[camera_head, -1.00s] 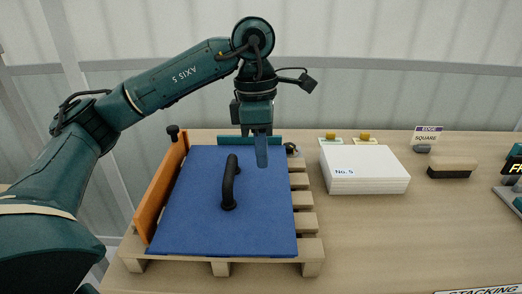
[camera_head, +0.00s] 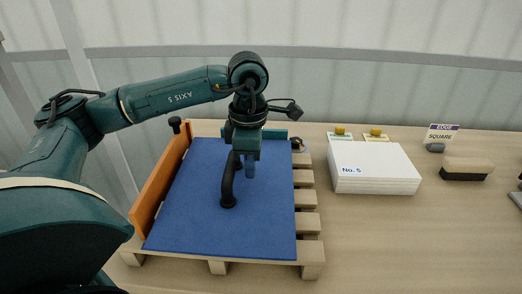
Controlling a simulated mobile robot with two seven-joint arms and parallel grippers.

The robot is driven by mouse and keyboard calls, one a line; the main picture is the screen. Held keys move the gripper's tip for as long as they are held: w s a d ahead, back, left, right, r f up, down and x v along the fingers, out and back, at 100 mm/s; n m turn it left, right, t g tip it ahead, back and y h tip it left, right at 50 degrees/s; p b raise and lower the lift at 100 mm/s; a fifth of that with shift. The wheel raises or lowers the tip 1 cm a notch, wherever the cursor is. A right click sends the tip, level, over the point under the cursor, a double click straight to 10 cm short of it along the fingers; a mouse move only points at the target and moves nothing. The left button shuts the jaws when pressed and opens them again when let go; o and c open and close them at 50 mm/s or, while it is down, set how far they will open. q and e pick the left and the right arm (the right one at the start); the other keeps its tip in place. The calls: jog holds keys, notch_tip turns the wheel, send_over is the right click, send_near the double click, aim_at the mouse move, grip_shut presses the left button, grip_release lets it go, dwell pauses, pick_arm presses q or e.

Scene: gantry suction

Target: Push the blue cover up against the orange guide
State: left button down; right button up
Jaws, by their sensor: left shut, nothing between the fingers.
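The blue cover (camera_head: 262,225) lies flat on a wooden pallet (camera_head: 310,249), with a black bar handle (camera_head: 227,188) standing on it. The orange guide (camera_head: 160,182) stands upright along the left edge of the pallet. The cover's left edge lies close beside the guide; I cannot tell whether they touch along its length. My left gripper (camera_head: 249,170) points down over the cover, just right of the handle's upper end, shut and empty. It hides part of the cover behind it, and I cannot tell whether it touches the handle. My right gripper is not in view.
A teal strip (camera_head: 275,134) runs along the pallet's back edge. A black knob (camera_head: 175,124) tops the guide's far end. A white stack marked No. 5 (camera_head: 373,168) stands right of the pallet. An edge square sign (camera_head: 441,134) and a brush-like block (camera_head: 466,169) lie farther right.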

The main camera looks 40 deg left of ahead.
aim_at(230, 161)
pick_arm(q)
jog(key=shift+s+a, duration=0.45)
jog(key=shift+a, duration=0.25)
jog(key=shift+s+a+f, duration=0.15)
jog(key=shift+s+a, duration=0.05)
jog(key=shift+a, duration=0.15)
jog(key=shift+s+a+b, duration=0.3)
jog(key=shift+a+b, duration=0.2)
jog(key=shift+a, duration=0.05)
jog(key=shift+s+a, duration=0.25)
jog(key=shift+w+d, duration=0.1)
